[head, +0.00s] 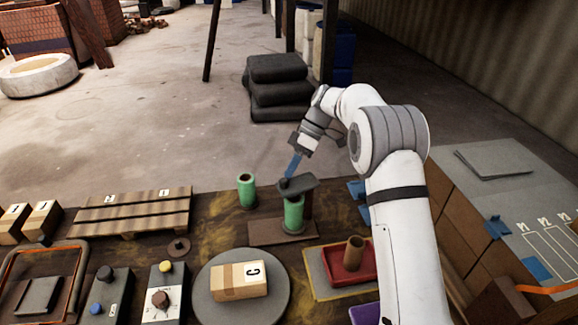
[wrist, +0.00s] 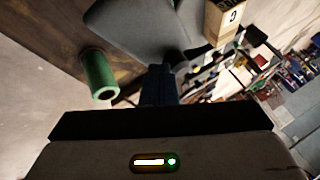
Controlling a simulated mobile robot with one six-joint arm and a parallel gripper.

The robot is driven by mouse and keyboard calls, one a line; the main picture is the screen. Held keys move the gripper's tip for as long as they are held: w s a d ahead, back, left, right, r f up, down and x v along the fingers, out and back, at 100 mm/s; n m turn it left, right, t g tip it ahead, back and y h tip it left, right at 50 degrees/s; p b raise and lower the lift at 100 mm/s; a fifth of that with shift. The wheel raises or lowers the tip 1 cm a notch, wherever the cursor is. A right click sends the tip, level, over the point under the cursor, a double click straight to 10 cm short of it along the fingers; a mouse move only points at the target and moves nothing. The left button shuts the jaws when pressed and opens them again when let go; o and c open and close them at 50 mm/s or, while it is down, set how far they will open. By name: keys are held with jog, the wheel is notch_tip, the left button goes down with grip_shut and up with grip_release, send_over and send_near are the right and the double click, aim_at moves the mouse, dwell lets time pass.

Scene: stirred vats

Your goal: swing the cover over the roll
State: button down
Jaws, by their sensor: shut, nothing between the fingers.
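A green roll (head: 293,214) stands upright on a brown base with a dark post at its right. The flat dark grey cover (head: 299,184) is at the top of the post and overlaps the roll's top in the head view. The cover looks large in the wrist view (wrist: 135,28), where it hides what is beneath it. A small dark knob (head: 284,183) sits at the cover's left end. My gripper (head: 291,171), with blue fingers, is shut and empty, slanting down to the knob. In the wrist view the fingers (wrist: 162,80) are close beside the knob; contact is unclear.
A second green roll (head: 246,191) stands loose to the left.

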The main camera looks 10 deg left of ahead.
jog(key=shift+s+n+g+h, duration=0.3)
jog(key=shift+s+n+h, duration=0.1)
jog(key=shift+n, duration=0.3)
jog(key=shift+s+d, duration=0.15)
jog(key=shift+s, duration=0.15)
